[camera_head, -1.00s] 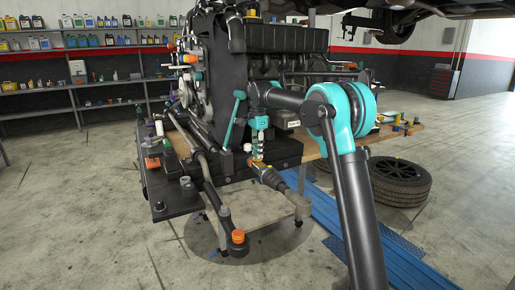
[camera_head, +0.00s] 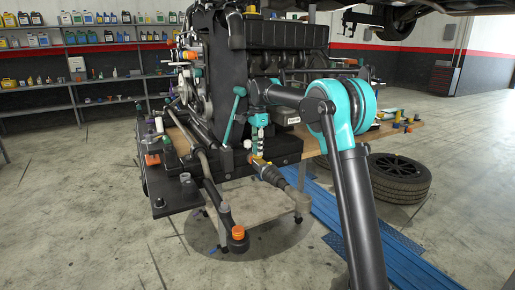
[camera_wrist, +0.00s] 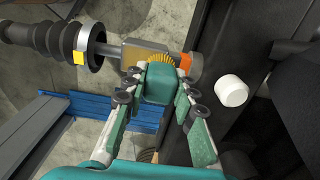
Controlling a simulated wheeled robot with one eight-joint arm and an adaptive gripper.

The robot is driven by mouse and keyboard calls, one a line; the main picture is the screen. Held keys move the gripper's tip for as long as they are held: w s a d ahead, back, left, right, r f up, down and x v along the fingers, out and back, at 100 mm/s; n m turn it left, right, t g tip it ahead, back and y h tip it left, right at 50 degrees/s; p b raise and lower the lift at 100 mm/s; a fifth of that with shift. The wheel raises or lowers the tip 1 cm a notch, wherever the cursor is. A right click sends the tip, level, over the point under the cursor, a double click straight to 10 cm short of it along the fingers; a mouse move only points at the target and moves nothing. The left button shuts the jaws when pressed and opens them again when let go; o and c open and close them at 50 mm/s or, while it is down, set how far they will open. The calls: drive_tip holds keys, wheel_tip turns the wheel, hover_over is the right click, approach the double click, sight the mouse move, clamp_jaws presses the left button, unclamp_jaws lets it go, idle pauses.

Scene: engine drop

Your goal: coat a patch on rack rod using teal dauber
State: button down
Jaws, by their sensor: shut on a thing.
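My gripper (camera_wrist: 155,98) is shut on the teal dauber (camera_wrist: 158,82), a blocky teal body between the two fingers. Its yellow bristle tip (camera_wrist: 161,58) points away from me and overlaps the tan block at the end of the rack rod (camera_wrist: 104,48); I cannot tell whether it touches. The rod runs left into a black ribbed boot with a yellow mark on its collar. An orange piece (camera_wrist: 185,66) sits right of the bristles. In the head view my gripper (camera_head: 258,143) hangs just above the rod assembly (camera_head: 267,172); the dauber is too small to make out there.
The dark engine (camera_head: 265,60) stands close behind my gripper. A white cylinder (camera_wrist: 232,91) sits right of the fingers in the wrist view. An orange-capped rod end (camera_head: 238,233) juts forward. A tire (camera_head: 400,180) lies right; open floor is at front left.

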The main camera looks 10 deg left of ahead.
drive_tip(key=shift+f, duration=0.45)
drive_tip(key=shift+s+d+r, duration=0.1)
drive_tip(key=shift+s+d, duration=0.35)
drive_tip(key=shift+s, duration=0.2)
drive_tip(key=shift+s+d, duration=0.45)
drive_tip(key=shift+s, duration=0.2)
drive_tip(key=shift+s+d, duration=0.45)
drive_tip(key=shift+s, duration=0.2)
drive_tip(key=shift+w+a, duration=0.5)
drive_tip(key=shift+w, duration=0.2)
drive_tip(key=shift+w+a, duration=0.45)
drive_tip(key=shift+w, duration=0.2)
drive_tip(key=shift+w+a, duration=0.4)
drive_tip(key=shift+w, duration=0.2)
